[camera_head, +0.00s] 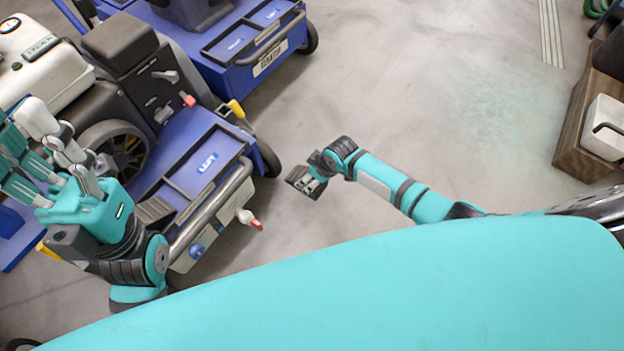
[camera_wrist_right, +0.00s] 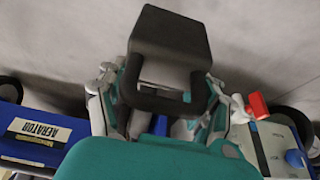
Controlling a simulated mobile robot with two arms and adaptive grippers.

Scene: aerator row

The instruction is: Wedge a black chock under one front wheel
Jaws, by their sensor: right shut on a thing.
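My right gripper (camera_head: 310,184) is shut on the black chock (camera_head: 298,180). It holds the chock to the right of the near blue aerator (camera_head: 180,165), apart from its dark front wheel (camera_head: 267,158). In the right wrist view the chock (camera_wrist_right: 170,38) shows as a dark block with a handle loop between the fingers of my right gripper (camera_wrist_right: 160,100). My left gripper (camera_head: 40,145) is open and empty at the far left, over the near aerator's side.
A second blue aerator (camera_head: 255,55) stands behind, with its own wheel (camera_head: 310,37). A red-tipped lever (camera_head: 249,218) juts from the near aerator's front. A wooden box (camera_head: 575,135) with a white container (camera_head: 605,130) stands at right. The floor between is clear.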

